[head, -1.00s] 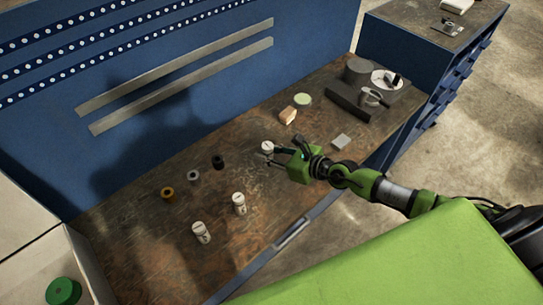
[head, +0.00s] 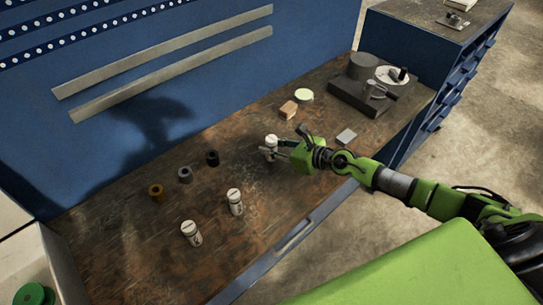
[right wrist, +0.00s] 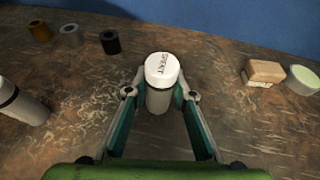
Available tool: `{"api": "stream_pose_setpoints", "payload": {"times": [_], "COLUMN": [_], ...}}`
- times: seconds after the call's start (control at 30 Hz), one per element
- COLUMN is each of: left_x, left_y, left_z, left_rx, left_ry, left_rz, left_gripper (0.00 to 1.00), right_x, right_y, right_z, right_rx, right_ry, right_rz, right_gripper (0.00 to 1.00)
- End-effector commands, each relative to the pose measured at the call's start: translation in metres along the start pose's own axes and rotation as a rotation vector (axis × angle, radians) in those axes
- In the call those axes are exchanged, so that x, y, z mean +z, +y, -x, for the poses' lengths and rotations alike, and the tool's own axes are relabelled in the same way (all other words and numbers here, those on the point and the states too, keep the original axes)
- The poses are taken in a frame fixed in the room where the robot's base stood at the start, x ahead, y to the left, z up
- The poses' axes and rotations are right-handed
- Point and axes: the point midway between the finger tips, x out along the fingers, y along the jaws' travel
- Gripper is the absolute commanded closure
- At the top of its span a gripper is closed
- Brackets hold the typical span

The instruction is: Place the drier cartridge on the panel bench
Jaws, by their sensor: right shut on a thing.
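A white-capped cylindrical cartridge (head: 271,141) is upright between the fingers of my right gripper (head: 272,152) over the middle of the panel bench (head: 130,240). In the right wrist view the cartridge (right wrist: 160,72) has dark lettering on its cap, and my right gripper (right wrist: 160,100) has a finger on each side of its body. Whether its base touches the bench cannot be told. My left gripper is not in view.
A brass ring (head: 156,193), grey ring (head: 185,174) and black ring (head: 212,158) stand left. A dark tray (head: 345,97) holds several items. Bench is bare around the held cartridge.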

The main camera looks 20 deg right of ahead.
Motion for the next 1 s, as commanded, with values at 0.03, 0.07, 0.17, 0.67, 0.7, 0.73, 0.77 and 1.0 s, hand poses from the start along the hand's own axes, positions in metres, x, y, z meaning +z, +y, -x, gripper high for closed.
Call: {"api": "stream_pose_setpoints", "payload": {"times": [0.03,0.07,0.17,0.67,0.7,0.73,0.77,1.0], "left_x": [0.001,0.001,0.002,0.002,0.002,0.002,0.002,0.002], "left_y": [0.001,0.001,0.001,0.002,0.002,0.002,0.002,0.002], "left_z": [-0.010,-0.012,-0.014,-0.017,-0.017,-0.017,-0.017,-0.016], "left_rx": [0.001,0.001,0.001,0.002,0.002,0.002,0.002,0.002], "left_ry": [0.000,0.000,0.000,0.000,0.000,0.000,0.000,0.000], "left_rz": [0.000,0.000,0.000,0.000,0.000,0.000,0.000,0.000], "left_gripper": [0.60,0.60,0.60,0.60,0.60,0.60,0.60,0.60], "right_x": [-0.014,-0.016,-0.021,-0.023,-0.023,-0.023,-0.023,-0.023], "right_y": [0.002,0.002,0.001,0.001,0.002,0.002,0.002,0.002], "right_z": [-0.005,-0.006,-0.008,-0.009,-0.009,-0.009,-0.009,-0.009], "right_rx": [0.002,0.002,0.002,0.002,0.002,0.002,0.002,0.002], "right_ry": [0.002,0.002,0.002,0.002,0.003,0.003,0.003,0.003], "right_rz": [-0.005,-0.006,-0.003,-0.001,-0.001,-0.001,-0.002,-0.002], "right_gripper": [0.99,0.99,0.99,0.60,0.60,0.60,0.60,0.60]}}
